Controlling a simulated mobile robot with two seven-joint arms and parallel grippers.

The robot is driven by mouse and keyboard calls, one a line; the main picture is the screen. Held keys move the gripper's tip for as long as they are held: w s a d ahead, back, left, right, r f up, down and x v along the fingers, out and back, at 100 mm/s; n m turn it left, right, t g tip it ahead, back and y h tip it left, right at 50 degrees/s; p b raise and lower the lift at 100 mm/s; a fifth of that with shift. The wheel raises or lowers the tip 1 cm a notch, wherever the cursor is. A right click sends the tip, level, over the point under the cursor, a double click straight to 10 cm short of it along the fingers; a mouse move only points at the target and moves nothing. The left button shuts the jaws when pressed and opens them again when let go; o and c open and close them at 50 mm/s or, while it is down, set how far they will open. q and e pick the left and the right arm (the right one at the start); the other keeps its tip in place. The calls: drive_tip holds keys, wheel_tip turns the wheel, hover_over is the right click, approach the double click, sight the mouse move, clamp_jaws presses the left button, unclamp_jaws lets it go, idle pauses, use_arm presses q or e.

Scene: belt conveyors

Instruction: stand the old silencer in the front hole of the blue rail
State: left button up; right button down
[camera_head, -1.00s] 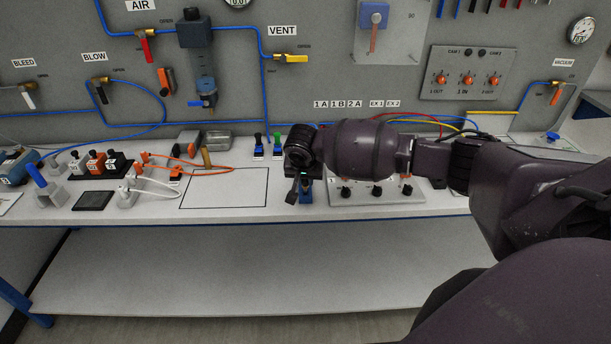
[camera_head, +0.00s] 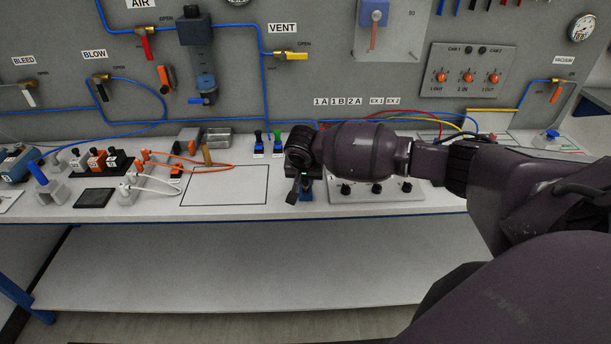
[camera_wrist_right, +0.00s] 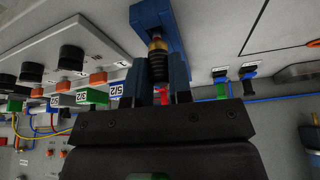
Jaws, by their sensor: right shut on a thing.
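My right gripper (camera_head: 300,188) is at the front of the bench, left of the grey knob panel, mostly hidden behind its own wrist. Part of the blue rail (camera_head: 307,195) shows just beneath it. In the right wrist view, my right gripper (camera_wrist_right: 162,95) is shut on the old silencer (camera_wrist_right: 158,65), a dark ribbed piece with a brass end. The brass end points toward the blue rail (camera_wrist_right: 150,14). The rail's front hole is hidden, and I cannot tell whether the silencer is in it. My left gripper is not in view.
The knob panel (camera_head: 376,197) stands close to the right of the gripper. Small blue valves with green and black levers (camera_head: 277,142) stand behind it to the left. Orange and white cables (camera_head: 160,165) lie further left.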

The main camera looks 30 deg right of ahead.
idle(0.4)
drive_tip(key=shift+f+p, duration=0.2)
drive_tip(key=shift+p, duration=0.15)
drive_tip(key=shift+f, duration=0.1)
idle(0.3)
drive_tip(key=shift+f+p, duration=0.3)
drive_tip(key=shift+p, duration=0.05)
drive_tip(key=c, duration=1)
unclamp_jaws()
drive_tip(key=o, duration=0.5)
drive_tip(key=shift+c, duration=0.2)
